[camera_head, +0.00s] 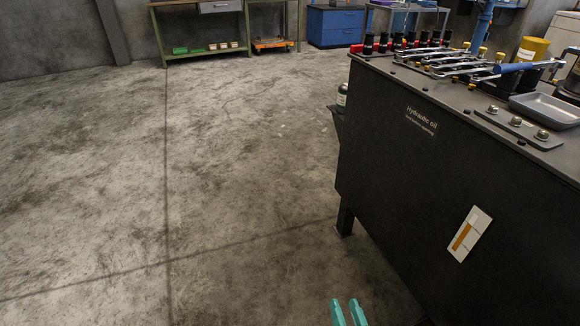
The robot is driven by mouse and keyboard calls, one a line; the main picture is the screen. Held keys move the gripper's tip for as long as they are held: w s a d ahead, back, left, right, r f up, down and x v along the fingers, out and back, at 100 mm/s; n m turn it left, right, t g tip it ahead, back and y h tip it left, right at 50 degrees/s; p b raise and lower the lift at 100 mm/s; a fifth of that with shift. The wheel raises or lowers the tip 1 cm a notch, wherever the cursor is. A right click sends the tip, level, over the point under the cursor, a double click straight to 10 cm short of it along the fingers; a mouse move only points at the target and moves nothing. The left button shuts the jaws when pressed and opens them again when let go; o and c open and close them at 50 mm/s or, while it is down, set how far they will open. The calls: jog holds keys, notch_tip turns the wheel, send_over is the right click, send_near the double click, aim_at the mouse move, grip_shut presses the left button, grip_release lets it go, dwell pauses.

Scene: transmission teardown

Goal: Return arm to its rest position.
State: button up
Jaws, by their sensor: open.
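My gripper (347,306) shows at the bottom edge of the head view, right of the middle. Only its two teal fingers are in the picture, side by side with a narrow gap between them. It is open, and nothing shows between the fingers. It is in front of the concrete floor, left of the black hydraulic oil tank (400,190). The rest of my arm is out of the picture.
The tank fills the right side, with wrenches, a grey tray (546,109) and a yellow can (530,50) on top. A green workbench (197,5) and a blue cabinet (335,27) stand at the back. The floor (150,180) on the left is clear.

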jog(key=s+d+r+n+g+h, duration=0.1)
jog(key=s+d+g, duration=0.35)
jog(key=s, duration=0.45)
jog(key=s+d+r+g+h, duration=0.1)
jog(key=s+d+g, duration=0.3)
jog(key=s+g, duration=0.3)
jog(key=s+d+n+g+h, duration=0.1)
jog(key=s+d+g, duration=0.35)
jog(key=s, duration=0.55)
notch_tip(320, 180, up, 28)
jog(key=p, duration=2.7)
jog(key=shift+d+p, duration=0.25)
jog(key=shift+p, duration=0.05)
